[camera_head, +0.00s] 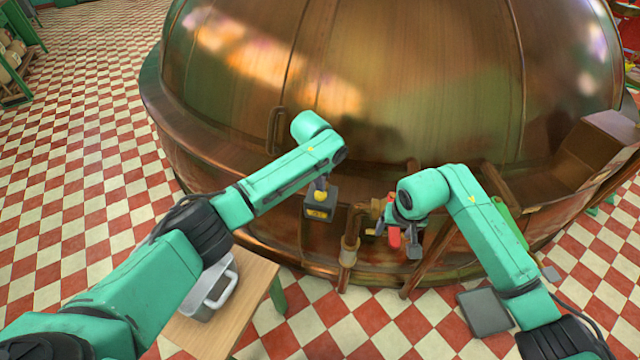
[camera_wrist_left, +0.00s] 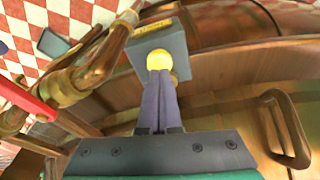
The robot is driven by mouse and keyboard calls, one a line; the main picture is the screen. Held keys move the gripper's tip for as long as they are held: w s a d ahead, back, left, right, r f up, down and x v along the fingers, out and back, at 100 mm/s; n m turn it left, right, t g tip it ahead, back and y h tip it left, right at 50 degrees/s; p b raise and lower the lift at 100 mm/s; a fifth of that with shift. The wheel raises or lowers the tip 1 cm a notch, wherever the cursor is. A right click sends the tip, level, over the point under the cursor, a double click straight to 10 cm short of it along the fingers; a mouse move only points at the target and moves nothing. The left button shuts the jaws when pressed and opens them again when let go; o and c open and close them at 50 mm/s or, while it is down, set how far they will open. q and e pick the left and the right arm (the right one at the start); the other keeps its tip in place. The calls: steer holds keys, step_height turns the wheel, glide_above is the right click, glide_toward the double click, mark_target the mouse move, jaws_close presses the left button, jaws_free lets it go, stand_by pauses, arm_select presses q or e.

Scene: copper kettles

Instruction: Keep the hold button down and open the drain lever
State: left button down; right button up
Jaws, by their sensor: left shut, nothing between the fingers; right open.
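The hold button (camera_wrist_left: 158,62) is a yellow knob on a dark grey box (camera_wrist_left: 178,36), which also shows in the head view (camera_head: 320,210) in front of the copper kettle. My left gripper (camera_head: 320,187) is shut with nothing between its fingers. Its tips (camera_wrist_left: 161,72) appear to touch the button; how far the button is pressed cannot be told. The drain lever's red handle (camera_head: 394,238) shows in the head view between the spread fingers of my open right gripper (camera_head: 398,242). The red handle also shows in the left wrist view (camera_wrist_left: 27,100). Finger contact there is unclear.
The large copper kettle (camera_head: 400,90) fills the middle. A copper pipe (camera_head: 349,250) runs down between the box and the lever. A wooden table (camera_head: 250,300) with a metal tray (camera_head: 213,292) stands at the lower left. A grey slab (camera_head: 485,312) lies on the checkered floor at right.

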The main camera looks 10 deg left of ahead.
arm_select(q)
steer(key=shift+f, duration=0.15)
steer(key=shift+f, duration=0.6)
arm_select(e)
jaws_close()
steer(key=shift+w+d+n+y, duration=0.15)
steer(key=shift+d+n+y, duration=0.15)
steer(key=shift+d+n, duration=0.9)
